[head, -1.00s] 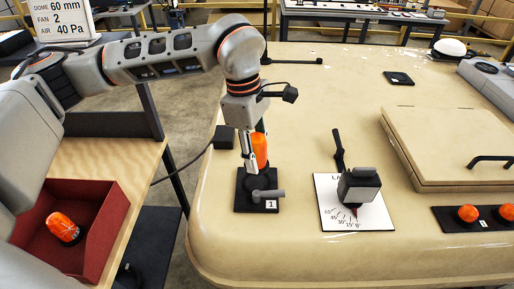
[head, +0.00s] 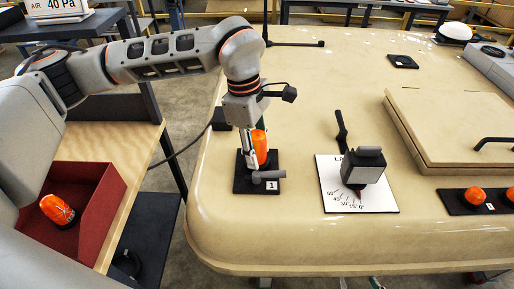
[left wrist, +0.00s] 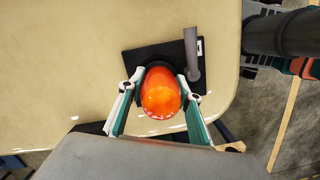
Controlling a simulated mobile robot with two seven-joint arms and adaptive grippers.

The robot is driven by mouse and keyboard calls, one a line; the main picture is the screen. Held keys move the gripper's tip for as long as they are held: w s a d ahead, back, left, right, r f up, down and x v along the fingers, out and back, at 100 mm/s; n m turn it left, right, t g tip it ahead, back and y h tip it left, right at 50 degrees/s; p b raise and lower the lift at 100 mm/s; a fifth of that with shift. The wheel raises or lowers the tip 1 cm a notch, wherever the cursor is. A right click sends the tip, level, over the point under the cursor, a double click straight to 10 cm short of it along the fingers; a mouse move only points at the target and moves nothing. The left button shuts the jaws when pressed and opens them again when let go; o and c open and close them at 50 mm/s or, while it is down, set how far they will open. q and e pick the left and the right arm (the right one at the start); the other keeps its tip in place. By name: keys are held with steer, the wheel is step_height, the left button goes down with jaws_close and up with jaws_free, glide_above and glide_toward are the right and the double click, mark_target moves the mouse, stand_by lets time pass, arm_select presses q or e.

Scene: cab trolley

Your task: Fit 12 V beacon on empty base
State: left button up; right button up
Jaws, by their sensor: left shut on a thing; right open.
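My left gripper (head: 257,158) is shut on an orange beacon (head: 260,146), which it holds upright at the square black base labelled 1 (head: 242,184). The beacon's foot is hidden, so I cannot tell whether it touches the base. The base's grey lever (head: 268,175) sticks out to the right. In the left wrist view the beacon (left wrist: 160,92) lies between both fingers, over the black base (left wrist: 140,57) with the lever (left wrist: 191,52) beside it. Another orange beacon (head: 56,210) lies tilted in a red bin (head: 103,205). My right gripper is not in view.
Right of the base stand an angle-scale plate (head: 336,196) with a dark grey lever unit (head: 363,167), and a black bar (head: 452,202) with orange beacons. A raised hatch (head: 450,115) lies behind. The beige roof's edge is close on the left.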

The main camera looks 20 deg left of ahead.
mark_target(252, 132)
arm_select(q)
steer(key=shift+f, duration=0.4)
stand_by(0.6)
stand_by(0.5)
steer(key=o, duration=1.3)
steer(key=shift+c, duration=0.2)
steer(key=r, duration=0.4)
steer(key=a+r, duration=0.1)
steer(key=r, duration=0.3)
steer(key=a+r, duration=0.1)
steer(key=r, duration=0.2)
steer(key=shift+w+r, duration=0.15)
steer(key=shift+r, duration=0.25)
